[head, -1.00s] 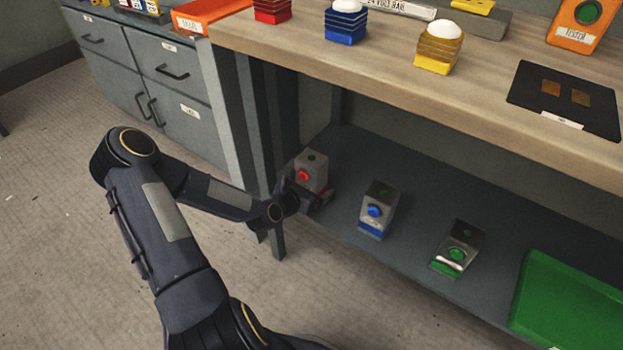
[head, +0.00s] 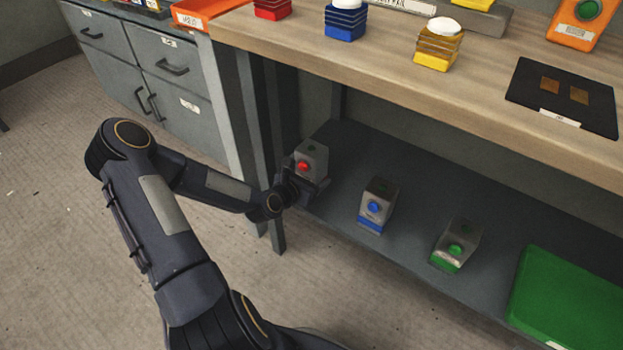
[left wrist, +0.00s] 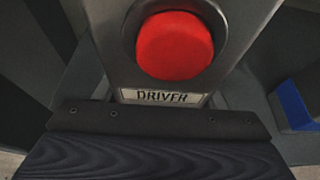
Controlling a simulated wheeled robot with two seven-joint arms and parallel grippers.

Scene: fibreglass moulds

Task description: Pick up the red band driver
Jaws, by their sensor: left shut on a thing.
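The red band driver (head: 313,151) is a grey box with a red button on its front and a green spot on top. It is at the left end of the lower shelf in the head view. In the left wrist view its red button (left wrist: 175,45) and a "DRIVER" label fill the middle. My left gripper (head: 304,186) is shut on the driver's lower part. The gripper hides the driver's base and band, and I cannot tell whether it is clear of the shelf. My right gripper is not in view.
A blue band driver (head: 377,207) and a green band driver (head: 455,246) stand to the right on the lower shelf (head: 410,210). A green tray (head: 570,300) lies at its right end. The wooden bench top (head: 480,85) overhangs, and a table leg (head: 275,150) is close by my gripper.

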